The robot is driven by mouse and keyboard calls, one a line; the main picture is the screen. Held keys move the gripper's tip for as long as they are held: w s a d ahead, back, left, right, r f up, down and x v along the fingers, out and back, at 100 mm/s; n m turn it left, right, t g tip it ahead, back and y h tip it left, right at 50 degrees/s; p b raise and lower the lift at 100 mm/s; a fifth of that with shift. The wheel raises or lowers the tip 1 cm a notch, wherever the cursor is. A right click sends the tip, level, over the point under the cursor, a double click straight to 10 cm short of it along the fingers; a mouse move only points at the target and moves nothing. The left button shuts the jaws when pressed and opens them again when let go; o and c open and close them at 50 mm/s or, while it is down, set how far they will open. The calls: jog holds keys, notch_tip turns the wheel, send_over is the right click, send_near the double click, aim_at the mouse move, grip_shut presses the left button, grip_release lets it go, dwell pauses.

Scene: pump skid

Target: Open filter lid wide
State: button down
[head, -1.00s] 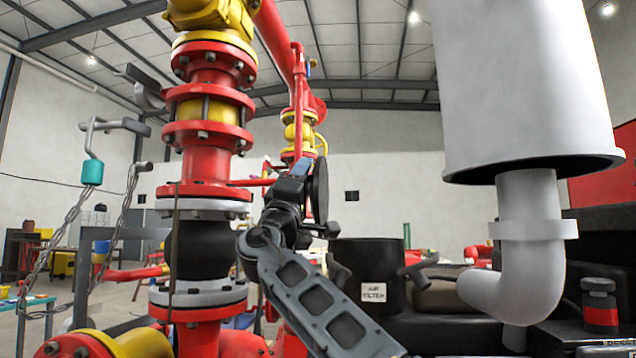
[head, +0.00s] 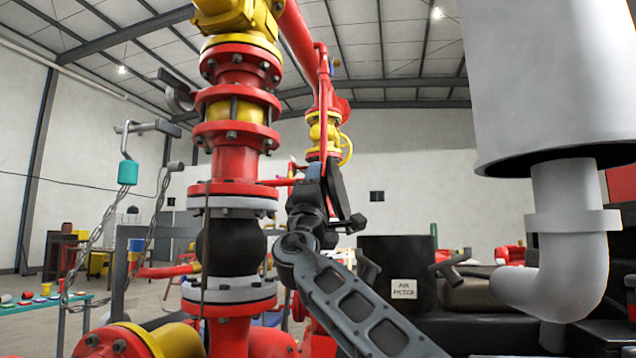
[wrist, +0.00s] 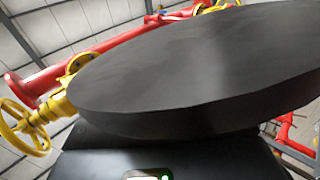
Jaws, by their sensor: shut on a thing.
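The air filter housing (head: 378,262) is a black upright cylinder with a white "AIR FILTER" label, right of centre in the head view. Its dark round lid (head: 337,192) stands up, seen almost edge-on, above and left of the housing. In the wrist view the lid (wrist: 200,75) is a large dark disc filling the middle. My gripper (head: 318,190) is at the lid's left side in the head view, shut on the lid. Its fingertips are hidden behind the lid in the wrist view, so the exact grip point does not show.
A red flanged pipe column (head: 236,160) stands close left of my arm. A large white canister (head: 545,80) with an elbow pipe (head: 570,210) is at the right. A yellow handwheel (wrist: 25,125) and red pipes lie beyond the lid. Chains (head: 90,235) hang at the left.

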jog(key=c, duration=0.7)
grip_release()
jog(key=shift+o, duration=0.2)
jog(key=shift+s, duration=0.1)
jog(key=shift+s+a+f, duration=0.1)
jog(key=shift+s+f, duration=0.05)
jog(key=shift+f, duration=0.15)
jog(key=s+a+b, duration=0.2)
jog(key=s+a, duration=0.1)
jog(key=s, duration=0.9)
jog(key=shift+a+f, duration=0.15)
